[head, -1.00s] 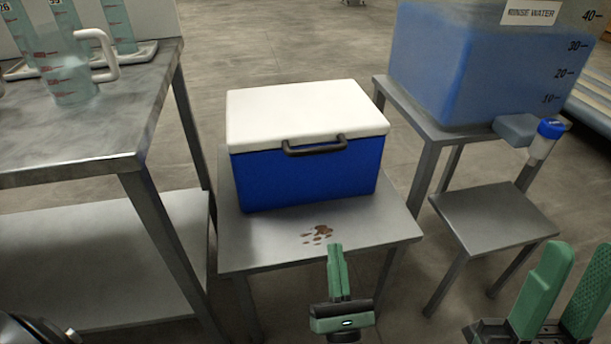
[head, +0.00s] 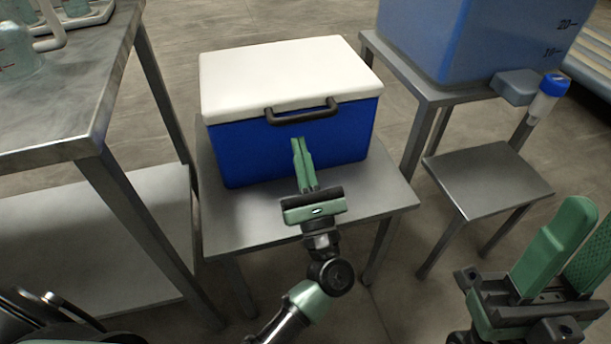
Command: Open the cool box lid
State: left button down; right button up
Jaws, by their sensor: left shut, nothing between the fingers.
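The cool box (head: 235,155) is blue with a white lid (head: 285,75) and stands on a low metal table. The lid is shut. A dark handle (head: 302,111) sits at the front, at the lid's edge. My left gripper (head: 299,145) is shut and empty, its fingertips just below the handle in the picture, in front of the box's blue face. I cannot tell whether it touches the box. My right gripper (head: 568,235) is open and empty at the lower right, away from the box.
The low table (head: 240,220) has a bare strip before the box. A taller metal table (head: 75,95) with jugs stands at left. At right, a blue water tank (head: 450,40) with a tap stands on a stand, with a small low table (head: 485,178) beside it.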

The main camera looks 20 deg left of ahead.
pick_arm(q)
jog(key=shift+w+a+r, duration=0.15)
jog(key=shift+r, duration=1)
